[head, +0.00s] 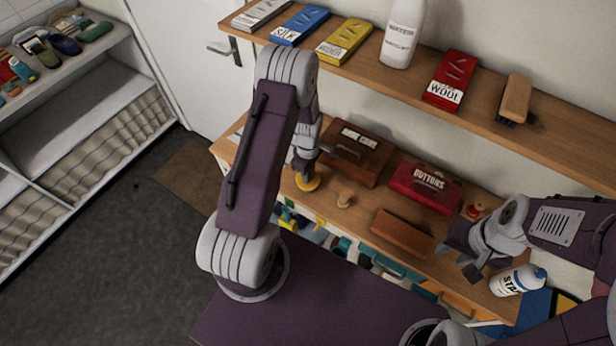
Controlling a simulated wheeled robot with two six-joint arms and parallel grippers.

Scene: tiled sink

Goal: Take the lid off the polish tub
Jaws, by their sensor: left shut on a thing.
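A small yellow round piece (308,183), which looks like the polish tub's lid, is at the left part of the lower wooden shelf. My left gripper (304,170) points down from above and is shut on it. The tub's body cannot be made out; I cannot tell whether it is under the yellow piece or whether the piece is lifted. My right gripper (464,256) is open and empty near the shelf's right front, left of and above a white bottle with a blue cap (518,281).
On the lower shelf are a brown box (356,154), a small tan knobbed thing (345,198), a red buttons box (425,186) and a brown block (401,234). The upper shelf (560,145) holds packets, a bottle and a brush. Bare shelf lies around the tan thing.

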